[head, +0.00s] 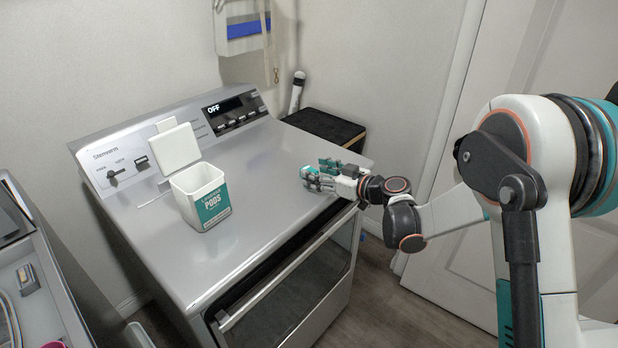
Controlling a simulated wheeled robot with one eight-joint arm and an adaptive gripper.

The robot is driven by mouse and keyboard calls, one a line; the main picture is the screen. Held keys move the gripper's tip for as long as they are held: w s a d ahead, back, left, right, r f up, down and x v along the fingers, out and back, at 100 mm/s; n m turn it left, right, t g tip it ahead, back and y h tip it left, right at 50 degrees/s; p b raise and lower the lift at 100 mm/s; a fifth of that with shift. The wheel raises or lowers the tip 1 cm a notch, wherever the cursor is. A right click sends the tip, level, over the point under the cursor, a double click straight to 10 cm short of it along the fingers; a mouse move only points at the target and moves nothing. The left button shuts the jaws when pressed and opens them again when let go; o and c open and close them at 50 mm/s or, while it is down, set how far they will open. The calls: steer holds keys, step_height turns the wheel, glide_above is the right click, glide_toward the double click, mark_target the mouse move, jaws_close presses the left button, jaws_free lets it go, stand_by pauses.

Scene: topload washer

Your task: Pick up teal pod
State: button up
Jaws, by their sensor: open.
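A small bright teal thing, which looks like the teal pod (305,171), shows at the tips of my gripper on the right part of the grey machine top (270,185). My gripper (312,174) reaches in from the right, low over this surface, with its fingers open around or right beside the pod. The fingers hide part of the pod, and I cannot tell whether they touch it. A white tub (199,193) with a teal "PODS" label stands upright to the left, its lid (176,148) raised. Its inside is mostly hidden.
The control panel (180,135) reads OFF and rises along the back of the machine. An open machine (35,285) is at left. The top between tub and gripper is clear.

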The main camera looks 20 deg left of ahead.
steer(key=shift+x, duration=1.1)
steer(key=c, duration=1)
